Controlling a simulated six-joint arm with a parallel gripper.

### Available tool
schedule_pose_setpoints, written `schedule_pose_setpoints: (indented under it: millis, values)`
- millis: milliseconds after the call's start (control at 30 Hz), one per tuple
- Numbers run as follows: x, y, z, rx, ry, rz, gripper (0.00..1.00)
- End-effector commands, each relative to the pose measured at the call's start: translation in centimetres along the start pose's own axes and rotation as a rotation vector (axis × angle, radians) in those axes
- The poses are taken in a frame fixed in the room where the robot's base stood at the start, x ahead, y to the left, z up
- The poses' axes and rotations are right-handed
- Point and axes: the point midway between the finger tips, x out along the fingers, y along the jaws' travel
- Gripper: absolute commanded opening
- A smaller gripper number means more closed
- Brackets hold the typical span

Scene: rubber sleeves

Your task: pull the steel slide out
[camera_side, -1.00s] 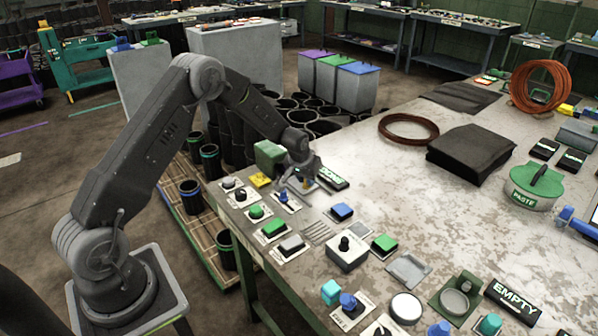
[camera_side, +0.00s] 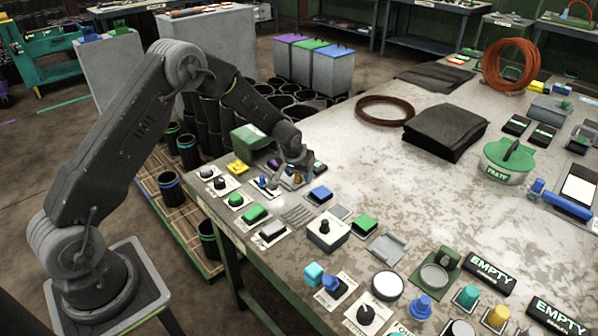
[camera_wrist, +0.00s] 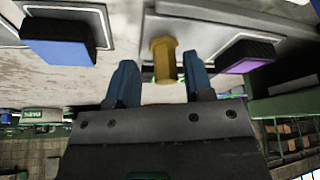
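A grey metal plate (camera_wrist: 203,32) carries a brass knob (camera_wrist: 163,62) in the wrist view; I take it for the steel slide. The brass knob also shows in the side view (camera_side: 297,179), close under my gripper. My gripper (camera_wrist: 161,80) is open, with its blue fingers either side of the knob's end. A gap shows on each side, so the fingers are not closed on it. In the side view my gripper (camera_side: 295,166) is low over the table's back left edge and hides much of the plate.
A purple block (camera_wrist: 247,56) is right of the knob and a blue block (camera_wrist: 57,42) left of it. In the side view a blue-handled switch (camera_side: 263,182), a blue button (camera_side: 320,194) and a green box (camera_side: 250,138) stand close by.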

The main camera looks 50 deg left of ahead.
Motion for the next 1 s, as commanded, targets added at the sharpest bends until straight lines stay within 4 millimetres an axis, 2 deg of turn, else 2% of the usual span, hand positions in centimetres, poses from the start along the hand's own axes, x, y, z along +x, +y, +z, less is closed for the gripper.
schedule_pose_setpoints:
  millis: [167, 267, 367, 733, 900, 1000]
  values:
    - [-0.1, -0.1, -0.1, 0.000, 0.001, -0.001, 0.47]
    - [-0.8, -0.1, -0.1, -0.001, 0.003, -0.001, 0.47]
    - [-2.4, -0.1, -0.2, -0.001, 0.004, 0.000, 0.47]
    - [-10.4, 0.0, -0.1, -0.001, 0.004, 0.001, 0.47]
    - [-12.8, 0.0, -0.1, 0.000, 0.003, 0.000, 0.47]
    - [-13.5, 0.0, 0.0, 0.000, 0.001, 0.000, 0.47]
